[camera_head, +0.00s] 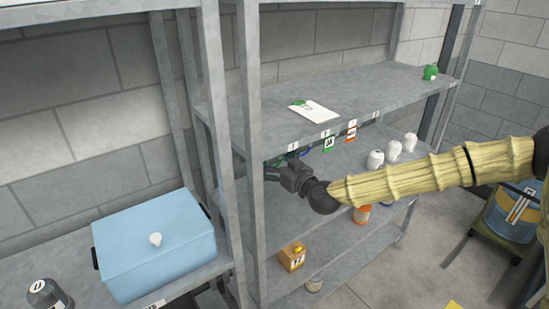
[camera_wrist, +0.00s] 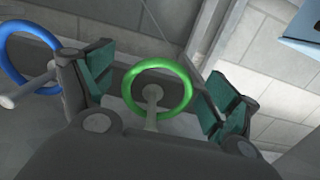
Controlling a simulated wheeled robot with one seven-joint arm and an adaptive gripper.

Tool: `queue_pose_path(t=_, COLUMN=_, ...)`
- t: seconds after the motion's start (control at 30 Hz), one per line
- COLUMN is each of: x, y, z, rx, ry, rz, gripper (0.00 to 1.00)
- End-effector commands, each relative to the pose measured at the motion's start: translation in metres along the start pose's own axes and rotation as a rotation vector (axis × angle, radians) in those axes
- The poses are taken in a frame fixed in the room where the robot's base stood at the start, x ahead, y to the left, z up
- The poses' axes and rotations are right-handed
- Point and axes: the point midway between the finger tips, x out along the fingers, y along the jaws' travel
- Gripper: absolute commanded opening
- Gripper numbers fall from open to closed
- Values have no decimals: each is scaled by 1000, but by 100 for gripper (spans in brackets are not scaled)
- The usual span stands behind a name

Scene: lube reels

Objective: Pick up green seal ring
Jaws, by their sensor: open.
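The green seal ring (camera_wrist: 184,78) shows in the wrist view, upright around the end of a grey peg, between the two green-padded fingers of my gripper (camera_wrist: 160,88). The fingers are apart, with a gap on each side of the ring. The green ring is hard to make out there. A blue ring (camera_wrist: 14,74) hangs on another grey peg left of my gripper in the wrist view.
Metal shelf posts (camera_head: 246,150) stand close to my gripper. The upper shelf (camera_head: 370,88) is above it. White bottles (camera_head: 394,150) stand on the middle shelf to the right. A blue cooler box (camera_head: 155,255) sits on the left shelf. An orange box (camera_head: 292,257) is below.

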Motion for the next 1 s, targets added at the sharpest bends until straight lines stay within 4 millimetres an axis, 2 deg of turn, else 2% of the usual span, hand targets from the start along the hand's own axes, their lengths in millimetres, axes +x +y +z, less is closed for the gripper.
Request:
queue_pose_path(t=0.07, x=0, y=0, z=0, rx=0, ry=0, rz=0, gripper=88)
queue_pose_path(t=0.23, x=0, y=0, z=0, rx=0, ry=0, rz=0, gripper=59)
queue_pose_path(t=0.27, x=0, y=0, z=0, rx=0, ry=0, rz=0, gripper=56)
queue_pose_path(t=0.7, x=0, y=0, z=-1, rx=-1, ry=1, rz=0, gripper=55)
queue_pose_path(t=1.0, x=-1, y=0, z=-15, rx=-2, ry=2, rz=-1, gripper=55)
